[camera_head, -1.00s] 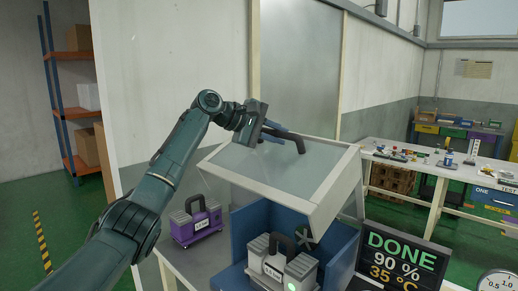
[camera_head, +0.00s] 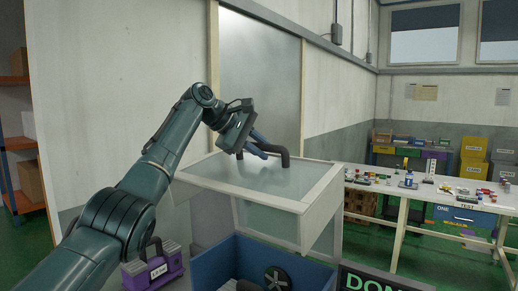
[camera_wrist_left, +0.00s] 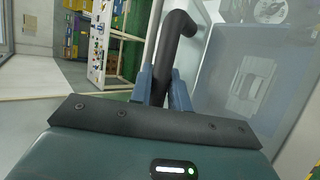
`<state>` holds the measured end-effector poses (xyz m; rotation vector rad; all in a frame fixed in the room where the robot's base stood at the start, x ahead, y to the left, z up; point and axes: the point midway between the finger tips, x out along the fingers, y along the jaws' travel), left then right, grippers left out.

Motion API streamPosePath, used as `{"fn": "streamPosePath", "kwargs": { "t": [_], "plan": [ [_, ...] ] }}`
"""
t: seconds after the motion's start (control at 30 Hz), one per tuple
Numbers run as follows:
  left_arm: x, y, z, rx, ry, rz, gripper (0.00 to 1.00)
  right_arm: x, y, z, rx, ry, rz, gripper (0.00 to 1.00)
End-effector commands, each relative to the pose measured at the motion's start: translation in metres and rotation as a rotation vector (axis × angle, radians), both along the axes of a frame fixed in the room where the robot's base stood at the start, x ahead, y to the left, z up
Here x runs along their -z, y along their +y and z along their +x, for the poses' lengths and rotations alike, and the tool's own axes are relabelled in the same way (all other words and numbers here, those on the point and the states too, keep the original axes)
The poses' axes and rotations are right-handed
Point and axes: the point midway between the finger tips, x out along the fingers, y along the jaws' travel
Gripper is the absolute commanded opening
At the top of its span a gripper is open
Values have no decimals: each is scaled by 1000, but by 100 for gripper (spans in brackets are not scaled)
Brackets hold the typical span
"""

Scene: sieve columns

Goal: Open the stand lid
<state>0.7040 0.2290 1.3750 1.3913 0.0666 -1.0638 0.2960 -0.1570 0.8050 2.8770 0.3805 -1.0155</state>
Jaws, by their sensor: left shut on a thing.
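The stand lid (camera_head: 240,178) is a light frame with a translucent panel. Inside the stand a dark fan-like part (camera_head: 277,277) shows. My right gripper is not in view.
A purple case (camera_head: 155,269) stands left of the stand, near my left arm. A dark display (camera_head: 375,280) stands at the lower right, partly cut off. A white workbench (camera_head: 420,190) with small items is behind on the right. A wall and frosted panel are behind the lid.

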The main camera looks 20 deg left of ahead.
Motion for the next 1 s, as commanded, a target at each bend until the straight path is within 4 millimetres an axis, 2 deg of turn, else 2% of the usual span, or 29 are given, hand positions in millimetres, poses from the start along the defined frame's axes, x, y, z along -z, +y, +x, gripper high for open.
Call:
{"fn": "streamPosePath", "kwargs": {
  "t": [0.13, 0.17, 0.4, 0.77, 1.0],
  "plan": [
    [0, 1, 0, -5, -1, 2, 0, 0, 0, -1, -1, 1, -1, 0],
    [1, 1, 1, -5, -1, 2, 19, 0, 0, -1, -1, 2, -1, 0],
    [1, 1, 0, -3, 0, 1, 38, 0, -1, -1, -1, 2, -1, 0],
    [-1, 4, -3, -1, 3, 2, 40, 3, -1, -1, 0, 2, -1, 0],
    [-28, 28, -27, -3, -5, 0, 40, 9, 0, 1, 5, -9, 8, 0]
  ]
}}
